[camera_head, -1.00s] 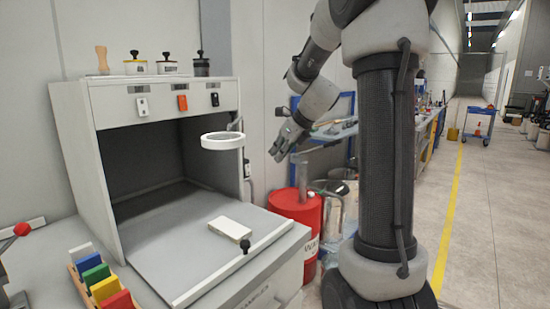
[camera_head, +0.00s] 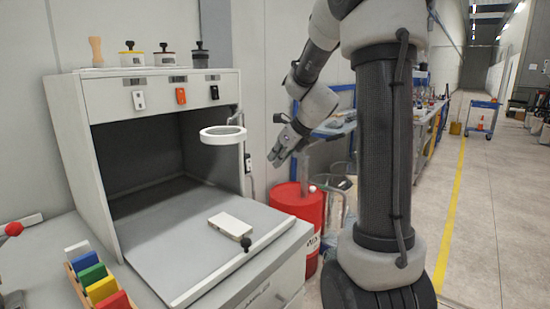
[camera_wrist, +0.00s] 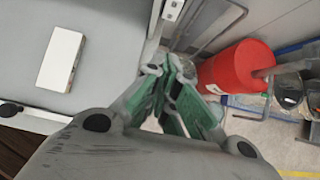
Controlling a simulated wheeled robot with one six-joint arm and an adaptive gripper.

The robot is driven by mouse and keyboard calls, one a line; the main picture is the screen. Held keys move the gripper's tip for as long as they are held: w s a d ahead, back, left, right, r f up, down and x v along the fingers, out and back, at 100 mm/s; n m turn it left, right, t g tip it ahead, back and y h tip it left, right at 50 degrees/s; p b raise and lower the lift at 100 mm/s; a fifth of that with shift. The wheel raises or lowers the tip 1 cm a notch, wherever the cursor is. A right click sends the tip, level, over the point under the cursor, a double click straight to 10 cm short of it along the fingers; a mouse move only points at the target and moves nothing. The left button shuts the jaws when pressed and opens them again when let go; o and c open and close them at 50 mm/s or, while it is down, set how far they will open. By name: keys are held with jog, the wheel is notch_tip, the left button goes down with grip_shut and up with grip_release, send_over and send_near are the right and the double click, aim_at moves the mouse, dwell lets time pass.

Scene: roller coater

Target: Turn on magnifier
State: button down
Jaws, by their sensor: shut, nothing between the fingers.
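The magnifier is a white ring (camera_head: 223,134) on a bracket at the right side of the white booth (camera_head: 66,112). A small switch box (camera_head: 248,162) sits on the booth's right outer side, just below the ring's bracket. A light switch-like part also shows at the top of the wrist view (camera_wrist: 172,10). My gripper (camera_head: 275,163) is to the right of the ring and the switch box, apart from both, pointing down and left. In the wrist view its green-padded fingers (camera_wrist: 168,62) come together at the tips, with nothing held.
A white block (camera_head: 230,225) lies on the booth floor. White, orange and black switches (camera_head: 181,96) line the booth's top panel. A red drum (camera_head: 298,204) stands below my gripper. Coloured blocks (camera_head: 100,287) sit in a rack at front left.

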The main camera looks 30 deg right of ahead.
aim_at(249, 165)
jog(key=w+a+f, duration=0.3)
jog(key=w+f, duration=0.3)
jog(key=w, duration=0.1)
jog(key=shift+w, duration=0.3)
jog(key=shift+w+a+f, duration=0.1)
jog(key=shift+w+a, duration=0.05)
jog(key=shift+w, duration=0.1)
jog(key=shift+r, duration=0.85)
